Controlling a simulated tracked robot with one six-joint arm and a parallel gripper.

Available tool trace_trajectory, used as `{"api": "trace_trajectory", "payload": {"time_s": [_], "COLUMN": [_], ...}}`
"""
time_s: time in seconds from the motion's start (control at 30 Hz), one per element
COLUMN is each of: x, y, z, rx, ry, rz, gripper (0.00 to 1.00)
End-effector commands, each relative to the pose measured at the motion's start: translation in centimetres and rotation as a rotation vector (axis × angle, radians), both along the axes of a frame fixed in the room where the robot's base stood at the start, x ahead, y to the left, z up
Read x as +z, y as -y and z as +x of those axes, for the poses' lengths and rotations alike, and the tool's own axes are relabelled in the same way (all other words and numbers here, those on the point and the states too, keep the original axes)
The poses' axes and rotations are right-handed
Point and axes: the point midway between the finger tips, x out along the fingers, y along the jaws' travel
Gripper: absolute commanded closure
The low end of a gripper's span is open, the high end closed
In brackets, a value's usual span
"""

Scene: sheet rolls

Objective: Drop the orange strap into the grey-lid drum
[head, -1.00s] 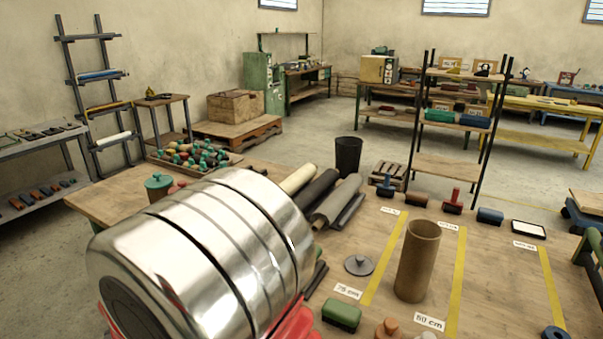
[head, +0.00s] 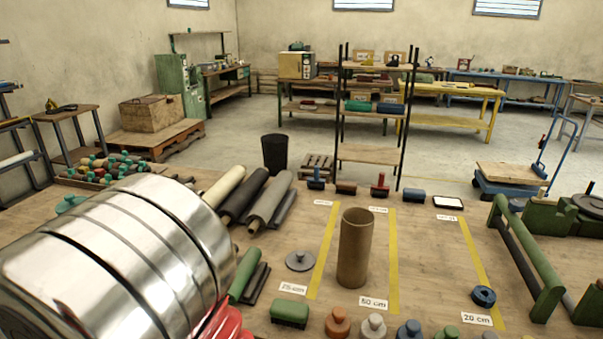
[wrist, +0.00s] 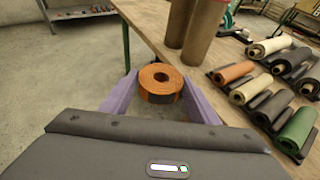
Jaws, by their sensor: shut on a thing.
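My gripper (wrist: 160,76) has two purple fingers, shut on the orange strap (wrist: 160,80), a coiled roll with a dark band and an open centre. In the wrist view the strap appears over the floor beside the table edge. In the head view my shiny arm covers the lower left, and gripper and strap are hidden. A tall brown open drum (head: 354,250) stands upright on the table, with a grey knobbed lid (head: 299,261) lying to its left. The wrist view shows two brown cylinders, the nearer one (wrist: 203,32) cut off at the top; I cannot tell which matches the grey lid.
Several sheet rolls (head: 268,200) lie left of the drum. A green block (head: 290,312) and several knobbed pieces (head: 373,326) line the front. A green roll stand (head: 530,255) is at the right. Yellow strips (head: 393,255) cross the fairly clear middle of the table.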

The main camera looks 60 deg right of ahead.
Motion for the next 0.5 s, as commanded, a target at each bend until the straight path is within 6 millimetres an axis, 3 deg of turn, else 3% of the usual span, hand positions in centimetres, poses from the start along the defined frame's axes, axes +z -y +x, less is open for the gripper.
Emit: {"api": "trace_trajectory", "payload": {"time_s": [0.27,0.5], "x": [3.6,6.5], "y": [10.5,20.0], "z": [1.1,-0.2], "rx": [-0.239,-0.459], "ry": [0.005,0.004], "rz": [0.001,0.001], "gripper": [0.68,0.68]}}
